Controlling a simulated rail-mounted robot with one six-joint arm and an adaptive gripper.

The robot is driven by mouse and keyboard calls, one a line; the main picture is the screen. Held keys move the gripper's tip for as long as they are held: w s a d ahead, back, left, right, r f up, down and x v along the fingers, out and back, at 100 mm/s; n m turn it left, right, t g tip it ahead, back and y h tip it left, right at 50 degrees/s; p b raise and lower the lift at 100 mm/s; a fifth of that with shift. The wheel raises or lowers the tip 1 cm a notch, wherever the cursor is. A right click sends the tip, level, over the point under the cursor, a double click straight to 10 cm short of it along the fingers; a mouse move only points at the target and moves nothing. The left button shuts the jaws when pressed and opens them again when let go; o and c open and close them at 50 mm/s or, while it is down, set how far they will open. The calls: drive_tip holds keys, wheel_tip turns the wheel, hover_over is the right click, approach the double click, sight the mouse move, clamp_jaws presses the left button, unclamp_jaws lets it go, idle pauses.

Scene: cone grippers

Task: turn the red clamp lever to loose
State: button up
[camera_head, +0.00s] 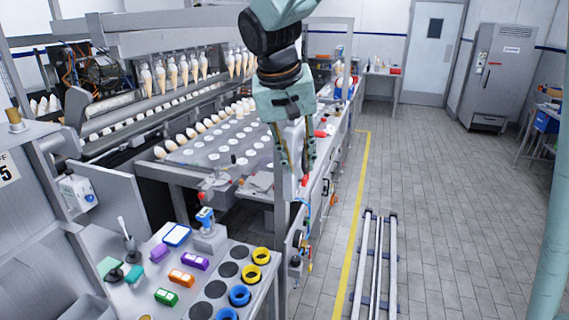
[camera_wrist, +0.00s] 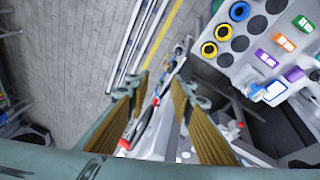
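My gripper (camera_head: 294,168) hangs pointing down over the near end of the long machine's right side. In the wrist view its two ribbed fingers (camera_wrist: 163,88) are apart, with nothing gripped. A red part (camera_head: 305,181) shows just beside the fingertips in the head view, on the machine's side; it is small, and I cannot tell for sure whether it is the clamp lever. Between the fingers in the wrist view lies a long dark and white piece with a red part (camera_wrist: 155,102), farther from the camera. Another red end (camera_wrist: 124,144) shows near the left finger. The lever's setting is too small to read.
A grey table (camera_head: 228,291) with yellow and blue rings and coloured blocks stands at lower left. Rails (camera_head: 376,260) run along the floor to the right. The tiled floor beyond is open.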

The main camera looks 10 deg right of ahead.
drive_tip(key=s+d+r+y, duration=0.1)
drive_tip(key=s+d+r, duration=0.15)
drive_tip(key=s, duration=0.65)
drive_tip(key=s+d+r+b, duration=0.1)
drive_tip(key=s+d, duration=0.2)
drive_tip(key=s, duration=0.5)
drive_tip(key=s+d+r+y, duration=0.1)
drive_tip(key=s+d, duration=0.2)
drive_tip(key=s, duration=0.6)
drive_tip(key=s+f+t+b, duration=0.1)
drive_tip(key=s+f, duration=0.2)
drive_tip(key=s, duration=1)
drive_tip(key=shift+s+f+n+y, duration=0.3)
drive_tip(key=shift+f+n, duration=0.05)
drive_tip(key=shift+n, duration=0.05)
drive_tip(key=shift+w+d, duration=0.15)
drive_tip(key=shift+d, duration=0.05)
